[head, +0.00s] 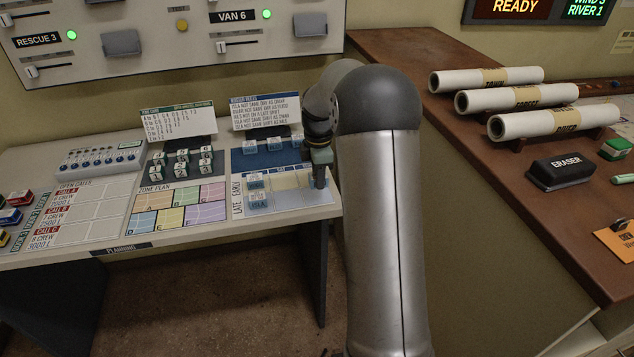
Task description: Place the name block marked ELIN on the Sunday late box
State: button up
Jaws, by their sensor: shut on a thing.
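My gripper (320,178) points down at the right end of the roster board (290,199), over its last column. It is shut on a small block that its fingers and the arm mostly hide; I cannot read a name on it. The board has rows marked LATE and EARLY. Several name blocks (274,144) stand in the dark blue strip behind the board. Their lettering is too small to read, so I cannot pick out ELIN. The Sunday late box is not clearly legible.
A rules card (264,110) stands behind the blue strip. To the left are the zone plan (178,206) and several green-white blocks (181,162). Rolled maps (485,80) and an eraser (560,171) lie on the brown counter at right. The board's middle is free.

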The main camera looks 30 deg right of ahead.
aim_at(317, 195)
jog(key=shift+w+d+f, duration=0.2)
jog(key=shift+w+f, duration=0.5)
jog(key=shift+f, duration=0.2)
jog(key=shift+w+f, duration=0.1)
jog(key=shift+f, duration=1.7)
jog(key=o, duration=1)
jog(key=shift+c, duration=0.2)
